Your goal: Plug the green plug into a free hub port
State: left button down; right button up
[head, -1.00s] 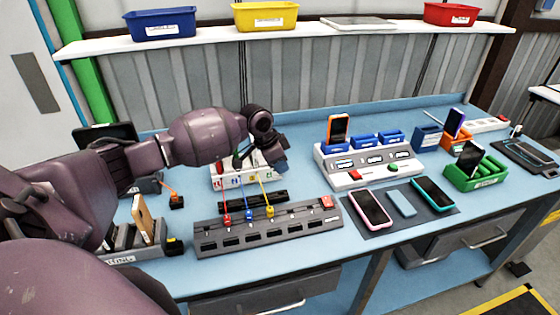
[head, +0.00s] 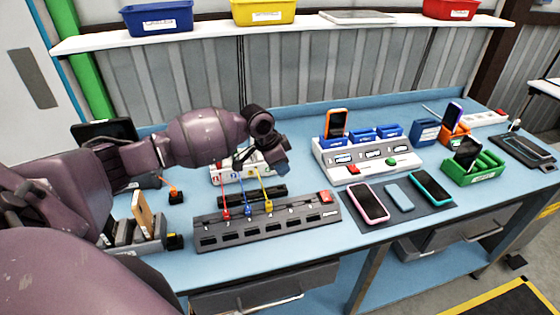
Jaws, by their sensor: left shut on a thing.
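The grey hub (head: 300,222) lies on the blue bench in front of my left arm, with a row of ports and a red switch at its right end. A red plug (head: 225,214), a blue plug (head: 247,210) and a yellow plug (head: 268,206) stand in its left part, with cords running back to a white holder (head: 221,175). The ports to their right look empty. My left gripper (head: 243,164) is shut at the white holder, behind the hub. The green plug is hidden at the jaws, so its pose cannot be told. My right gripper is not in view.
A black strip (head: 265,193) lies between holder and hub. A phone stand (head: 135,245) is at the left. A white charging station (head: 370,165), phones on a dark mat (head: 400,222) and a green rack (head: 474,176) stand right. A shelf with bins runs above.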

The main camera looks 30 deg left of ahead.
pick_arm(q)
jog(key=shift+s+d, duration=1.5)
jog(key=shift+d, duration=0.25)
jog(key=shift+s+d, duration=0.35)
jog(key=shift+d, duration=0.1)
jog(key=shift+s+d, duration=0.35)
jog(key=shift+d, duration=0.05)
jog(key=shift+f, duration=0.15)
